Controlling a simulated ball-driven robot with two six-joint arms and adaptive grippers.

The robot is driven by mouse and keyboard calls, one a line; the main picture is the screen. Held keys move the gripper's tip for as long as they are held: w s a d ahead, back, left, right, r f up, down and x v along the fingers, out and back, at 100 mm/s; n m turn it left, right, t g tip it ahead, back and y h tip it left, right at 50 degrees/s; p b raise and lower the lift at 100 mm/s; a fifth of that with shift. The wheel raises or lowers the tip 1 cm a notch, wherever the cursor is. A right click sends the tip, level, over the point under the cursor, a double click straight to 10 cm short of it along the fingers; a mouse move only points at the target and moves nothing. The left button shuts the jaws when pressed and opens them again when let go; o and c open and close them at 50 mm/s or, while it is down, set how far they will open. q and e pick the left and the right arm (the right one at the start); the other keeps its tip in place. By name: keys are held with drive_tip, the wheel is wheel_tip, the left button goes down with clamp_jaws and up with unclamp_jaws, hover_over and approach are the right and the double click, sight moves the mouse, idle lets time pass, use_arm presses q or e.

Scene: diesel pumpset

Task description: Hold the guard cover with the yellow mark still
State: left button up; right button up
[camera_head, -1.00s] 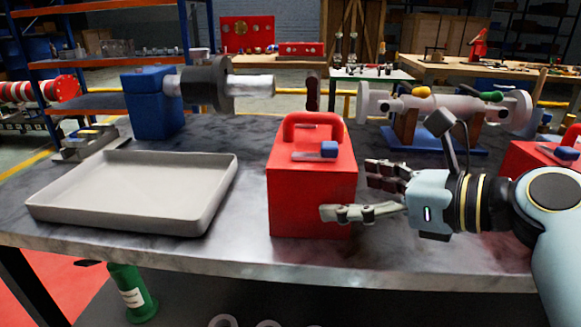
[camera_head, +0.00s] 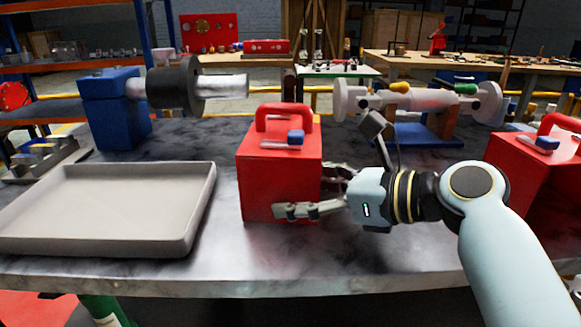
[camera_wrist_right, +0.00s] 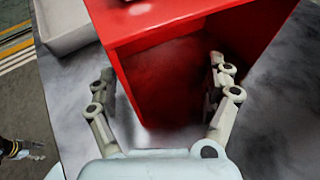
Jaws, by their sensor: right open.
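A red box-shaped guard cover (camera_head: 280,185) with a red top handle and a blue-and-grey latch stands upright on the bench. A second red cover (camera_head: 520,172) with a blue latch stands at the right. My left gripper (camera_wrist_right: 32,150) shows small in the right wrist view.
A grey tray (camera_head: 195,225) lies left of the cover. Behind it stands a blue block with a dark disc and pale shaft (camera_head: 222,86). A grey cylinder assembly (camera_head: 430,99) with yellow and green caps is at the back right. The bench front (camera_head: 300,262) is clear.

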clamp_jaws()
idle(0.3)
drive_tip(key=c, duration=1.1)
unclamp_jaws()
clamp_jaws()
drive_tip(key=shift+f, duration=0.1)
